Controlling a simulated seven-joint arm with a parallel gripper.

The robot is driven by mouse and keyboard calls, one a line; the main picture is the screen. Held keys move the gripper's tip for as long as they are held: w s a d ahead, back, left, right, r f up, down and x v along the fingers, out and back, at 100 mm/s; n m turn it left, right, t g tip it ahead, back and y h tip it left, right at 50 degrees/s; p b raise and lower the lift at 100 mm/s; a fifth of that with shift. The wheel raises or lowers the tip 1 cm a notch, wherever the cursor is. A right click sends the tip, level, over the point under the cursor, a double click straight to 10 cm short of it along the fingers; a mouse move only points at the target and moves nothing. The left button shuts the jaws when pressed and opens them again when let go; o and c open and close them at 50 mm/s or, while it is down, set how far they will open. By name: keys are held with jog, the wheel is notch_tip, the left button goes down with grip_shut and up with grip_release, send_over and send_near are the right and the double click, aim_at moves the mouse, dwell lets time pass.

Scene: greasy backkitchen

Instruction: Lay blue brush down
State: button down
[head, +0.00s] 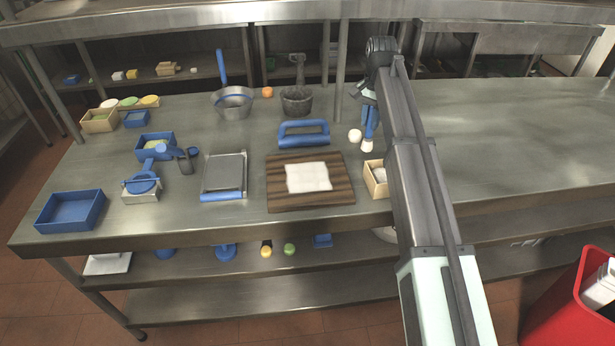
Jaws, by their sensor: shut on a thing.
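The blue brush (370,122) hangs upright below my gripper (369,101), at the right of the cluttered part of the steel table (490,140). My gripper is shut on the upper part of the handle, which the fingers partly hide. I cannot tell whether the bristles touch the table.
A white ball (355,135) is just left of the brush. A wooden box (376,180) stands in front, partly behind my arm. A board (335,195) with a white cloth (307,177) and a blue-handled tool (303,134) lie left. The table's right side is clear.

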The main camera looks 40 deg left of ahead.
aim_at(368, 138)
jog(key=shift+f, duration=2)
jog(key=c, duration=0.9)
grip_release()
notch_tip(368, 138, up, 14)
jog(key=shift+f, duration=0.15)
